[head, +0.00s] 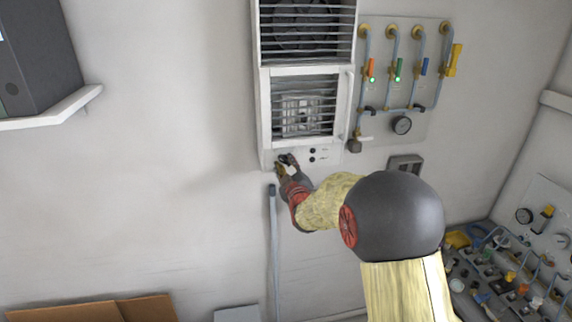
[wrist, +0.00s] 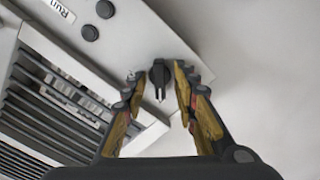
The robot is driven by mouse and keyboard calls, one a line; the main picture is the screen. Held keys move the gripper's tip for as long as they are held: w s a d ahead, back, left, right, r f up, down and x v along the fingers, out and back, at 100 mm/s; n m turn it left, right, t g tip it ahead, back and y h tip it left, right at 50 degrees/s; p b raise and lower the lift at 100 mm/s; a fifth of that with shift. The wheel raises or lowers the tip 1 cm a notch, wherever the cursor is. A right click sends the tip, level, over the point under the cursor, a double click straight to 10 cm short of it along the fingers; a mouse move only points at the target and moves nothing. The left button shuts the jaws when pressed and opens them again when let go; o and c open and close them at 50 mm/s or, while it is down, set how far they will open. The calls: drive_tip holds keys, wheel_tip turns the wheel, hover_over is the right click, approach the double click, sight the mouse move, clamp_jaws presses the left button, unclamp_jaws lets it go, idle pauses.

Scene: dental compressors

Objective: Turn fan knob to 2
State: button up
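The fan unit (head: 264,130) is a white wall-mounted box with slatted grilles. Its control panel is along the bottom edge. In the wrist view the fan knob (wrist: 159,73) is a small black knob with a white pointer mark, near the corner of the panel (wrist: 125,45). My gripper (head: 284,163) is at the lower left corner of the unit. In the wrist view my gripper (wrist: 160,82) has one finger on each side of the knob, with a visible gap on at least the left side. The fingers look apart. Number markings around the knob cannot be read.
Two black buttons (wrist: 98,20) sit on the panel beside a "Run" label (wrist: 60,10). A grey pipe (head: 273,240) runs down the wall below.

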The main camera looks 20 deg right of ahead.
drive_tip(key=shift+c, duration=0.6)
clamp_jaws()
drive_tip(key=shift+f+m+b, duration=0.1)
drive_tip(key=shift+m+b, duration=0.2)
drive_tip(key=shift+b, duration=0.3)
drive_tip(key=shift+a+m+b, duration=0.1)
drive_tip(key=shift+m+b, duration=8.6)
drive_tip(key=shift+b, duration=2.7)
drive_tip(key=shift+o, duration=0.6)
unclamp_jaws()
